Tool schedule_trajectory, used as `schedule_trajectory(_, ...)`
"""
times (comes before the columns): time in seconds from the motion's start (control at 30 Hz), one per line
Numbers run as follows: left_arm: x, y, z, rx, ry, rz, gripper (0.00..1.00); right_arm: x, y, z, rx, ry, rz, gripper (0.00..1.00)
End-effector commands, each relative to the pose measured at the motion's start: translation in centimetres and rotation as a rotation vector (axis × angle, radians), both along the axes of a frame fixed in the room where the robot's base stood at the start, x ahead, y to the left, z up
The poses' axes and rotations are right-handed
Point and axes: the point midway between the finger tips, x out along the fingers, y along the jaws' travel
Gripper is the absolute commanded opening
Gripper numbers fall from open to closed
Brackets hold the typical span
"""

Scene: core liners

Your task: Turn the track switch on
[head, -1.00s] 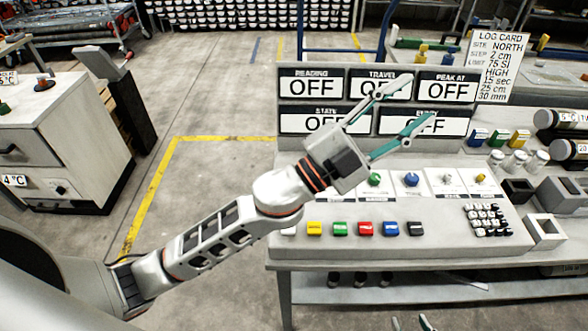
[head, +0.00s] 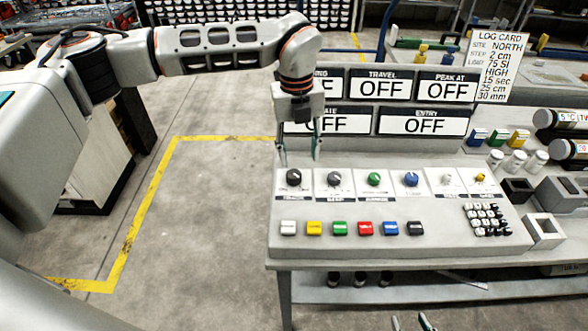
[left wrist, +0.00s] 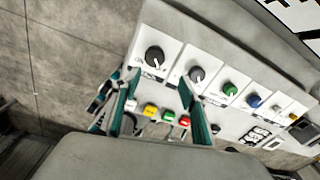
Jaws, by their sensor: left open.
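A row of round knobs runs along the sloped console (head: 400,215). At its left end is a black knob (head: 293,177) with a white pointer, whose small label looks like TRACK but is blurred. A dark grey knob (head: 334,179) is to its right. My left gripper (head: 299,156) is open and points down just above the black knob. In the left wrist view the black knob (left wrist: 154,57) shows between and beyond the open fingertips (left wrist: 156,78), with nothing held. My right gripper (head: 411,322) shows only its fingertips at the bottom edge, apart and empty.
Green (head: 374,179), blue (head: 411,179), white and yellow knobs continue the row. Coloured push buttons (head: 340,228) and a keypad (head: 487,219) are in front. Display panels behind read OFF (head: 424,121); my left arm partly hides two. Open floor (head: 200,220) is left of the console.

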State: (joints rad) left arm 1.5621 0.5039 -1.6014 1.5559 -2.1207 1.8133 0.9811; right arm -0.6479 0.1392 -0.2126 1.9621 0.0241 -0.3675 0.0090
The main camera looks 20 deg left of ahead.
Motion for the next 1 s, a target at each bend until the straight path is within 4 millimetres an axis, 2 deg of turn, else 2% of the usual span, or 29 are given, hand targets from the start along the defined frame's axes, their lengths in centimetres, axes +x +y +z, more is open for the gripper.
schedule_trajectory(0.07,0.5,1.3,0.4,0.036,-0.005,0.036,0.43,0.0,0.0,0.0,0.0,0.0,0.0,0.4)
schedule_trajectory(0.17,0.5,1.7,-0.2,0.049,-0.004,0.048,0.43,0.0,0.0,0.1,0.0,-0.001,0.0,0.4)
schedule_trajectory(0.6,0.5,1.5,-6.3,0.044,-0.004,0.044,0.43,0.0,0.0,0.7,0.0,-0.001,0.0,0.4)
schedule_trajectory(0.77,0.5,1.5,-7.1,0.044,-0.005,0.043,0.43,0.0,0.0,0.8,0.0,-0.001,0.0,0.4)
schedule_trajectory(1.0,0.5,1.5,-7.2,0.043,-0.006,0.043,0.43,0.0,0.0,0.8,0.0,-0.001,0.0,0.4)
